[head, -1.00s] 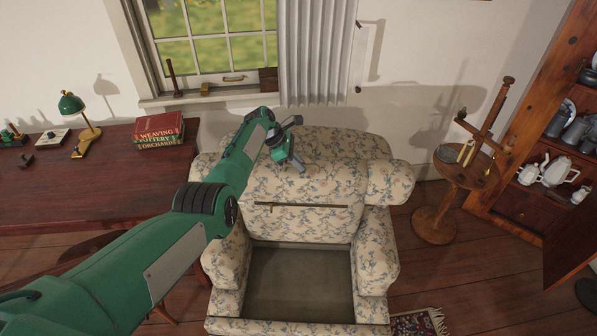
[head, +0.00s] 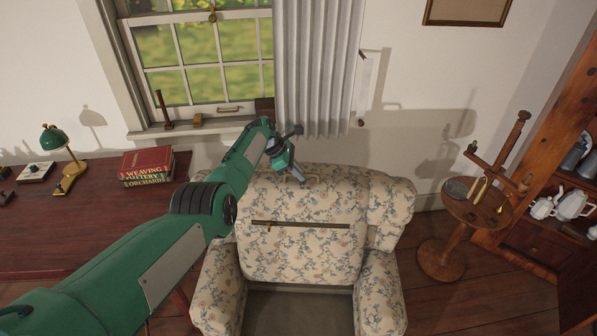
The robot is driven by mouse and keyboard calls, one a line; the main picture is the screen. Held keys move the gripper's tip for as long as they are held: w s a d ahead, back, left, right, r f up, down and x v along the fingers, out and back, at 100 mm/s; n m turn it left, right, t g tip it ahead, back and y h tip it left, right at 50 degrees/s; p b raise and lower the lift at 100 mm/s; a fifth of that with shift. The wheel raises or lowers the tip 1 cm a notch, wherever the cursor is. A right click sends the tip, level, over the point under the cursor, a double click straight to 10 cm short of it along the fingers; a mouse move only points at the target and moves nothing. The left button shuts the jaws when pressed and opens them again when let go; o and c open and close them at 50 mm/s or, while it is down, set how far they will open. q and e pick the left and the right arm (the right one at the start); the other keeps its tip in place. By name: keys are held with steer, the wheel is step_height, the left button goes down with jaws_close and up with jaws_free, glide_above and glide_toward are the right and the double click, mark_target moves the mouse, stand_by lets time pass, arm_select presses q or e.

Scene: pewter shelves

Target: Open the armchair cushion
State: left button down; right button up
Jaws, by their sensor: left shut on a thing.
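The armchair (head: 217,290) has pale cloth with a blue and tan flower pattern. Its seat cushion (head: 300,255) is lifted and stands steeply against the backrest, with a brown strip (head: 300,224) across its face. Below it the dark seat hollow (head: 296,312) is open, cut off by the bottom of the picture. My left gripper (head: 300,178) is at the cushion's top edge, shut on it; the exact grip is small and partly hidden. My right gripper is not in view.
A desk (head: 85,215) with books (head: 147,166) and a green lamp (head: 60,150) stands at left. A round wooden stand (head: 470,212) and a cabinet (head: 530,245) with pots stand at right. A window and curtain (head: 318,70) are behind the armchair.

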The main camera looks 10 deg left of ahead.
arm_select(q)
steer(key=shift+s+f, duration=0.1)
steer(key=shift+f, duration=0.1)
steer(key=c, duration=1.5)
jaws_free()
steer(key=shift+r, duration=0.1)
steer(key=shift+a+r, duration=0.35)
steer(key=shift+r, duration=0.15)
steer(key=v, duration=1.2)
steer(key=shift+a+r+b, duration=0.15)
steer(key=shift+a+b, duration=0.1)
steer(key=shift+b, duration=0.05)
